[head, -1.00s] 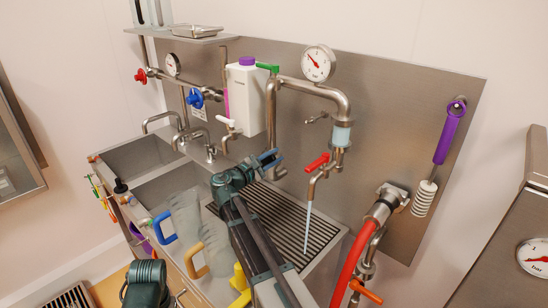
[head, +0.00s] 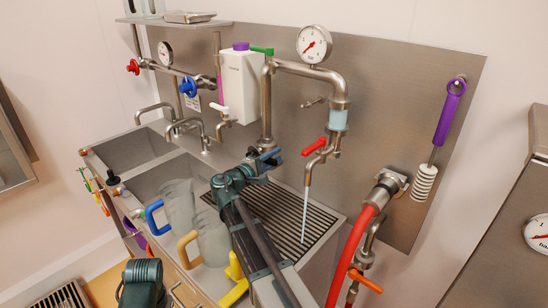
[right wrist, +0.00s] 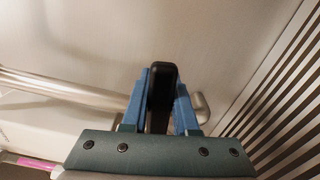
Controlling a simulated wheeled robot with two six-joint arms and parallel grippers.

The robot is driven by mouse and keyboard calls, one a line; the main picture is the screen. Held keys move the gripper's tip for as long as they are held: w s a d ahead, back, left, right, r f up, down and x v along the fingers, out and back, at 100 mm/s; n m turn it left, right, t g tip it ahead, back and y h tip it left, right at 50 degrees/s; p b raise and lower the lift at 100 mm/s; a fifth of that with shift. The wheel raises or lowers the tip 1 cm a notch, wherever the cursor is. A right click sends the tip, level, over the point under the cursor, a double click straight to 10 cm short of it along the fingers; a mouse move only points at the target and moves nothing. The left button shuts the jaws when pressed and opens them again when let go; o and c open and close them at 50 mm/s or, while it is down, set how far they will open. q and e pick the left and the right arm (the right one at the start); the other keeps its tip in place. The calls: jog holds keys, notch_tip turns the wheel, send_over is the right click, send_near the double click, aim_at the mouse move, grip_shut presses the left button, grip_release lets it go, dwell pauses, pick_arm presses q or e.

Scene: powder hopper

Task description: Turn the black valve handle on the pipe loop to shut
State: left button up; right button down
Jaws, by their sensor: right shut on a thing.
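The black valve handle (right wrist: 162,85) stands between the blue fingers of my right gripper (right wrist: 162,100) in the right wrist view. The fingers are shut on it. In the head view my right gripper (head: 266,158) is in front of the lower end of the pipe loop (head: 266,105), and its fingers hide most of the handle. The loop rises, bends across and drops to a sight glass (head: 337,120) and a tap with a red lever (head: 314,147). A thin pale stream (head: 305,215) falls from the tap. A round gauge (head: 314,44) sits on top. My left gripper is not seen.
A drain grate (head: 290,222) lies under my right arm. Two clear jugs (head: 178,205) with blue and tan handles stand left of it. A white canister (head: 240,82) hangs behind. A red hose (head: 350,250) runs down at the right.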

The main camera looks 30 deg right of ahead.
jog(key=shift+f, duration=0.1)
dwell(0.4)
jog(key=c, duration=0.7)
grip_release()
jog(key=v, duration=1.4)
